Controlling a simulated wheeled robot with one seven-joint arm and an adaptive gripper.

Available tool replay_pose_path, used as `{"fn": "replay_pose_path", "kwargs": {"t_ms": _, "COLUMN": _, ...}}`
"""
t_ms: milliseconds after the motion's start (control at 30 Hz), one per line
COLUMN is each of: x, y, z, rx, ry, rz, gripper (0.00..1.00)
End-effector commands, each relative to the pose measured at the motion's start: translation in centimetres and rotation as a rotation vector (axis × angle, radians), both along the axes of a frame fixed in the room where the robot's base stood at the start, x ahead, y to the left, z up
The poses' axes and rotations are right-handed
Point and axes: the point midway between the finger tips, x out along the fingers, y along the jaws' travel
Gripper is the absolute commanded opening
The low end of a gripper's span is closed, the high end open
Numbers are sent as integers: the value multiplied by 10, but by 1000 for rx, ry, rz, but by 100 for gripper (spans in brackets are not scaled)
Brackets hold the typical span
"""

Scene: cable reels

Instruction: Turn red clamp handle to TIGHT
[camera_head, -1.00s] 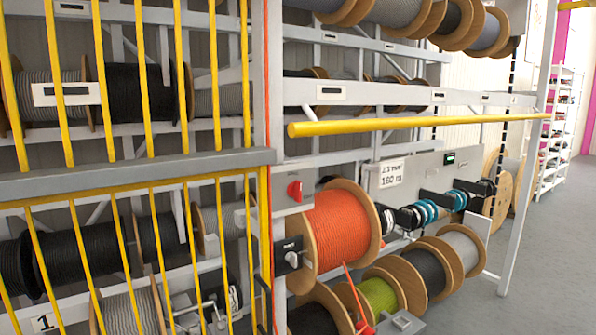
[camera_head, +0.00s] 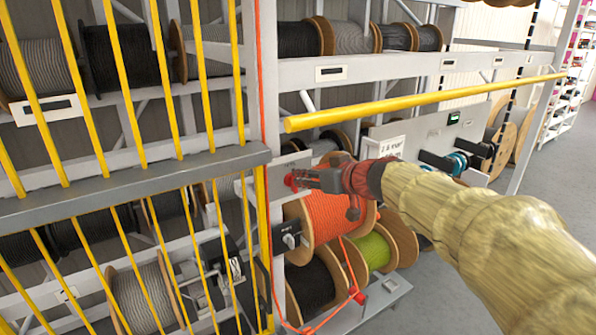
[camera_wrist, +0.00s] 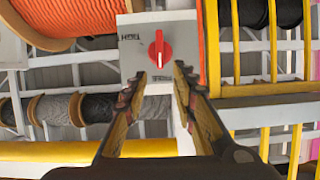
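The red clamp handle (camera_wrist: 159,49) sits on a grey plate (camera_wrist: 131,58) and stands upright in the wrist view. The plate carries an upside-down label at its left that appears to read TIGHT, and another below the handle that is too small to read surely. My gripper (camera_wrist: 159,80) is open, its two fingertips just below the handle, one to each side of its line, with nothing between them. In the head view the handle (camera_head: 290,180) shows at the tip of my gripper (camera_head: 304,178). Whether they touch is unclear.
A yellow bar (camera_head: 420,103) runs above my arm. An orange cable reel (camera_head: 326,217) and a black switch (camera_head: 287,242) lie below the handle. A yellow barred gate (camera_head: 150,235) stands at the left, close to the plate.

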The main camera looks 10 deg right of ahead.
Motion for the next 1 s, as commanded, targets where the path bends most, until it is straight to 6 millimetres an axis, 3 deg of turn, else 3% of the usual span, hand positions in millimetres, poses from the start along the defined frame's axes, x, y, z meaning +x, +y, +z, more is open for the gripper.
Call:
{"fn": "replay_pose_path", "kwargs": {"t_ms": 200, "x": 29, "y": 11, "z": -13, "rx": 1, "ry": 2, "rz": 2, "gripper": 27}}
{"fn": "replay_pose_path", "kwargs": {"t_ms": 400, "x": 43, "y": 15, "z": -18, "rx": 0, "ry": 0, "rz": 1, "gripper": 27}}
{"fn": "replay_pose_path", "kwargs": {"t_ms": 700, "x": 45, "y": 16, "z": -20, "rx": -1, "ry": 1, "rz": 1, "gripper": 27}}
{"fn": "replay_pose_path", "kwargs": {"t_ms": 1000, "x": 45, "y": 16, "z": -20, "rx": -1, "ry": 1, "rz": 1, "gripper": 10}}
